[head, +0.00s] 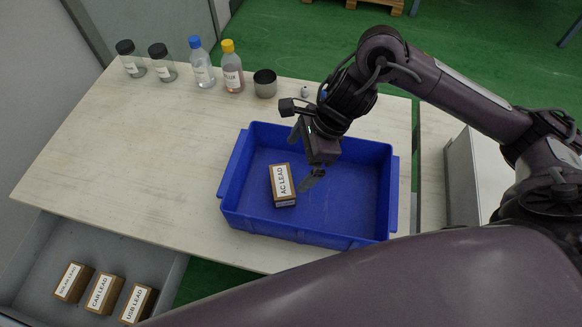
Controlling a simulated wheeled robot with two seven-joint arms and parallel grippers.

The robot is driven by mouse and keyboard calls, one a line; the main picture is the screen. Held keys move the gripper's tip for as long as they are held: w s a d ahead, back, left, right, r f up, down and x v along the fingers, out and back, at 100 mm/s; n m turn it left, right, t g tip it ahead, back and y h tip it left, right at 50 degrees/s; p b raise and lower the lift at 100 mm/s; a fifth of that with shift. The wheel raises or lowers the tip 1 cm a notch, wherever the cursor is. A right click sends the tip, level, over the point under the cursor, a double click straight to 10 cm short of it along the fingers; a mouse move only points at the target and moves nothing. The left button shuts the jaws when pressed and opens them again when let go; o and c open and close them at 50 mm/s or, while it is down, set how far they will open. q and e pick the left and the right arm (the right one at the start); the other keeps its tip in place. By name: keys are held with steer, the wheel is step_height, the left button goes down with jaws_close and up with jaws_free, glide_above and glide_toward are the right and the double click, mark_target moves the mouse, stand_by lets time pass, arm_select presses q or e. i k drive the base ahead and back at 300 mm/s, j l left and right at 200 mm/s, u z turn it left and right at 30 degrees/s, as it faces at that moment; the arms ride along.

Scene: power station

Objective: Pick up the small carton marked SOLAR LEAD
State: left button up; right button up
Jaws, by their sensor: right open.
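The small carton marked SOLAR LEAD (73,282) lies in the open grey drawer (28,262) at the lower left, its white label facing up. It is the leftmost of the cartons there. My right gripper (304,158) is open and empty over the blue bin (345,224), just above and to the right of a carton marked AC LEAD (283,185) in that bin. The right gripper is far from the SOLAR LEAD carton. My left gripper is not in view.
Cartons marked CAR LEAD (104,293) and USB LEAD (138,304) lie in the drawer beside it. Several bottles and jars (201,68) and a metal cup (265,84) stand along the table's back edge. The table (150,145) is clear at its left and middle.

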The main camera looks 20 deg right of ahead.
mark_target(72, 286)
steer(key=k+j, duration=0.3)
steer(key=k, duration=0.15)
steer(key=k+j, duration=0.25)
steer(key=k, duration=0.25)
steer(key=k+j, duration=0.3)
steer(key=k, duration=0.15)
